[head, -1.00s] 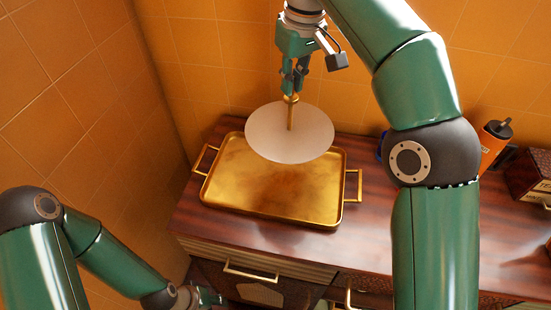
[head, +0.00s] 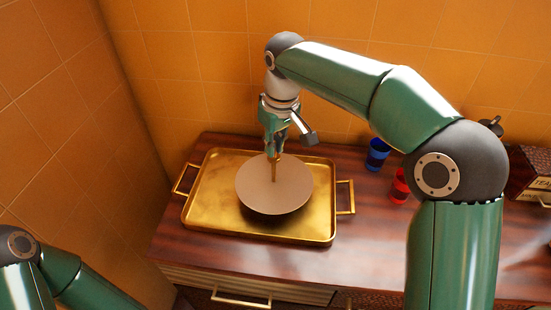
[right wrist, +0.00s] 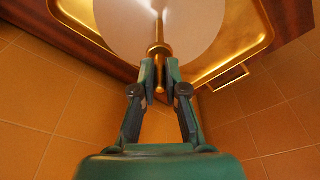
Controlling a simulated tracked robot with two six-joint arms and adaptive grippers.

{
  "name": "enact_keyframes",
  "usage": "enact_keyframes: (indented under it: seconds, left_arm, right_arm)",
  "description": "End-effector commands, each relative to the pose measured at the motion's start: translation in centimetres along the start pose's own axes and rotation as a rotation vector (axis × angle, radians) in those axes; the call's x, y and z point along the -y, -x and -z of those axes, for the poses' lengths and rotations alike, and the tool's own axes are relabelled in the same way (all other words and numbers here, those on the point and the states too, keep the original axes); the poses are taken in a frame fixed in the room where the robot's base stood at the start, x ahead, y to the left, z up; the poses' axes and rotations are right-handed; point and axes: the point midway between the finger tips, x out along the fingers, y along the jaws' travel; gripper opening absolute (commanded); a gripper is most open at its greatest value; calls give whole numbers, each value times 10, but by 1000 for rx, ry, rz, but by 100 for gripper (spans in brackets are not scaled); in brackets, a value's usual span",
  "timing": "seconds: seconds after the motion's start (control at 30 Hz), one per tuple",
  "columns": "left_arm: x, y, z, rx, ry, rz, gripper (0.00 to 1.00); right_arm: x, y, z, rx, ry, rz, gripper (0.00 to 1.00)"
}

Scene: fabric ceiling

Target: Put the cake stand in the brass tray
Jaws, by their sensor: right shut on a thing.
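The cake stand (head: 258,197) is a round pale plate with a thin brass rod rising from its middle. It is over the brass tray (head: 215,219), within the rim, with a dark shadow below it; I cannot tell whether it touches the tray floor. My right gripper (head: 275,154) is shut on the upper part of the rod. The right wrist view shows the fingers (right wrist: 160,72) on either side of the rod, with the plate (right wrist: 122,22) beyond and the tray rim (right wrist: 228,58) behind it. My left gripper is out of view; only its arm shows at lower left.
The tray lies on a dark wooden cabinet top (head: 225,260) by the orange tiled wall. A blue cup (head: 376,155) and a red cup (head: 399,187) stand to its right, partly behind my right arm. A box (head: 532,177) is at far right.

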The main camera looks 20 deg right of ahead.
Motion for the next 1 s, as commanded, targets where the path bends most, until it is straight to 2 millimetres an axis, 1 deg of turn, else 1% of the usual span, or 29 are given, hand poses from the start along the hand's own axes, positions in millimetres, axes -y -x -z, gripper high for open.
enact_keyframes:
  seconds: [0.13, 0.3, 0.37, 0.73, 0.77, 0.8, 0.87, 0.9, 1.0]
  left_arm:
    - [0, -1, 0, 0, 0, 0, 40]
    - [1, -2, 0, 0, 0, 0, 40]
    - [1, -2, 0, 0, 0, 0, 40]
    - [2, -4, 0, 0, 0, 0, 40]
    - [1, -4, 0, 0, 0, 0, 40]
    - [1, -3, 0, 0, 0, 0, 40]
    - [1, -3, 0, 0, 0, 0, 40]
    - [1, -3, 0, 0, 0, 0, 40]
    - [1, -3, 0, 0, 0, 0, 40]
  right_arm:
    - [0, -11, -2, 0, 0, 0, 0]
    - [0, -34, -5, 2, 2, -1, 0]
    - [0, -38, -5, 0, 2, 0, 0]
    - [1, -43, -5, -1, 4, 0, 0]
    - [1, -42, -5, 0, 4, 0, 17]
    - [2, -42, -5, 0, 4, 0, 23]
    - [2, -42, -5, 0, 4, 0, 33]
    - [2, -42, -5, 0, 4, 0, 37]
    - [2, -42, -5, 0, 4, 0, 37]
